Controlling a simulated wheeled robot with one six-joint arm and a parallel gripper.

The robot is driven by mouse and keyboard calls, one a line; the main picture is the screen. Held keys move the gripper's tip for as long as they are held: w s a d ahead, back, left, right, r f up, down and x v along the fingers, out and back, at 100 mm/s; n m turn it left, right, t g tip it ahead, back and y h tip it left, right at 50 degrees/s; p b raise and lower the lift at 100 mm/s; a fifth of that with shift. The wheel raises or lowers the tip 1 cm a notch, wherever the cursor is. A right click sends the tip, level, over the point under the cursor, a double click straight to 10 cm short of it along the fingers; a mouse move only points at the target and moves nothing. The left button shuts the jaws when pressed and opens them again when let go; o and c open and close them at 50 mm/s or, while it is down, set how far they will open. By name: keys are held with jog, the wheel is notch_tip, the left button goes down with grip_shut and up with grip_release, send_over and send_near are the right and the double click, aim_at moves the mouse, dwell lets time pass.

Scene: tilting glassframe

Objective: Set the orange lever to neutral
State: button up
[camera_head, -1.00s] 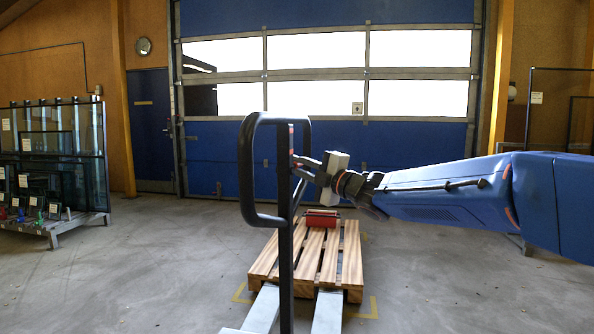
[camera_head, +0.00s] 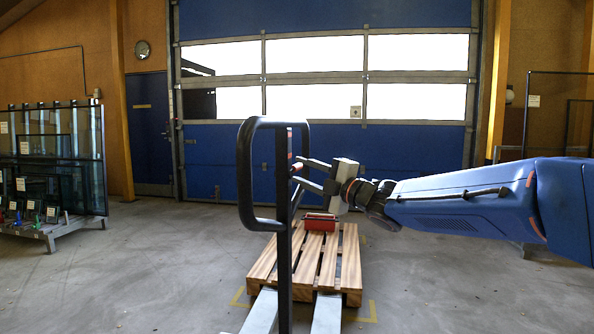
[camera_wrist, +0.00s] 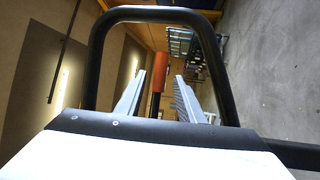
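The orange lever (camera_wrist: 160,72) shows in the wrist view as an orange grip on a dark stem, inside the black loop handle (camera_wrist: 165,13). In the head view the black loop handle (camera_head: 245,175) stands upright, and only a small orange bit of the lever (camera_head: 290,157) shows at its post. My gripper (camera_head: 297,173) is open to the right of the post, its fingers pointing left at it. In the wrist view the fingers of my gripper (camera_wrist: 160,76) lie on either side of the lever, with visible gaps. I cannot tell whether the lever is between the tips or beyond them.
Below the handle, pale forks (camera_head: 327,312) reach toward a wooden pallet (camera_head: 345,262) with a red box (camera_head: 319,222) on it. A glass rack (camera_head: 62,160) stands at the left. The concrete floor around is mostly clear.

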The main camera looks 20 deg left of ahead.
jog(key=v, duration=1.4)
jog(key=shift+d, duration=0.2)
jog(key=w+d+f+m+t+h, duration=0.25)
jog(key=d+m+t+h, duration=0.6)
jog(key=d, duration=0.75)
jog(key=s+d+f+m+g+h, duration=0.1)
jog(key=s+d+f+m+h, duration=0.1)
jog(key=d+f+m+h, duration=0.25)
jog(key=s+d+f+m+g+h, duration=0.25)
jog(key=d+m, duration=0.25)
jog(key=d, duration=0.3)
jog(key=s+d+f+m+g, duration=0.3)
jog(key=s+f+m, duration=0.1)
jog(key=s+f, duration=0.3)
jog(key=s+d+f+m+g+h, duration=0.1)
jog(key=s+d+f+m+g, duration=0.2)
jog(key=s+f, duration=0.5)
jog(key=s+d+f+m+g+h, duration=0.1)
jog(key=s+d+f+m+g, duration=0.2)
jog(key=s+f, duration=0.4)
jog(key=s+m, duration=0.1)
jog(key=s, duration=0.6)
jog(key=shift+s+d+f+m, duration=0.2)
jog(key=shift+d+f+m, duration=0.15)
jog(key=shift+d+m, duration=0.05)
jog(key=shift+h, duration=0.25)
